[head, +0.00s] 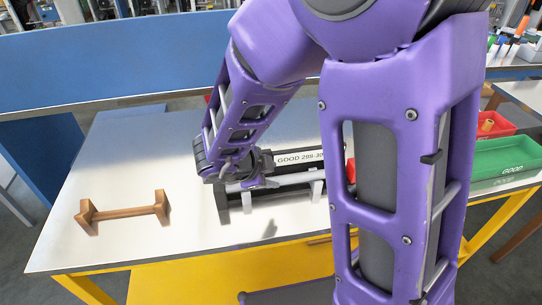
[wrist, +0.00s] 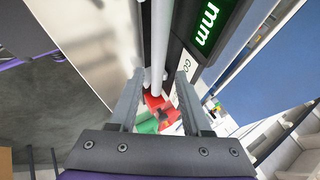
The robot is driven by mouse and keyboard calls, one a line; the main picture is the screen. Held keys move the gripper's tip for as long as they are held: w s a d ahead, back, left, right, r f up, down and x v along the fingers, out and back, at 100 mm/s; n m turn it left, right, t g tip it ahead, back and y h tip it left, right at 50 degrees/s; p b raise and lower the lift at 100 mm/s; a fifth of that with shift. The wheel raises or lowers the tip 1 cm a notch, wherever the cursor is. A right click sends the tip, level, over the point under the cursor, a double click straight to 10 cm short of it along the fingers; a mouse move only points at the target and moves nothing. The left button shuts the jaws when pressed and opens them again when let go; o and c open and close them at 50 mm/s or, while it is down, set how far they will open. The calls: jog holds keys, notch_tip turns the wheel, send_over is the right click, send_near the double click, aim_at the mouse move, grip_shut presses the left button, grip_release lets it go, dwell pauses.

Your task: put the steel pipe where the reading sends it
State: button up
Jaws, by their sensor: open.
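The steel pipe (head: 290,179) is a light grey rod lying level across the supports of a dark measuring stand (head: 222,205). In the wrist view the pipe (wrist: 160,35) runs between the two fingers of my gripper (wrist: 160,108). My gripper (head: 250,182) is open at the left part of the stand, with its fingers apart on either side of the pipe. The stand's label (head: 299,157) reads "GOOD 299-30", the rest hidden by my arm. The wrist view shows a display (wrist: 207,22) with green "mm"; its digits are out of view.
A green bin (head: 505,160) marked GOOD and a red bin (head: 505,127) stand at the right, partly behind my arm. An empty wooden rack (head: 125,212) stands at the left of the white table (head: 150,150). The table between rack and stand is clear.

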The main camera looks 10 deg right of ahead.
aim_at(280, 179)
jog(key=x, duration=0.2)
jog(key=b+x, duration=0.1)
jog(key=x, duration=0.1)
jog(key=b+x, duration=0.1)
jog(key=x, duration=0.2)
jog(key=shift+a+f, duration=0.2)
jog(key=shift+a, duration=0.15)
jog(key=shift+w+d+f+b, duration=0.1)
jog(key=shift+d+f+b, duration=0.05)
jog(key=shift+b, duration=0.15)
grip_shut()
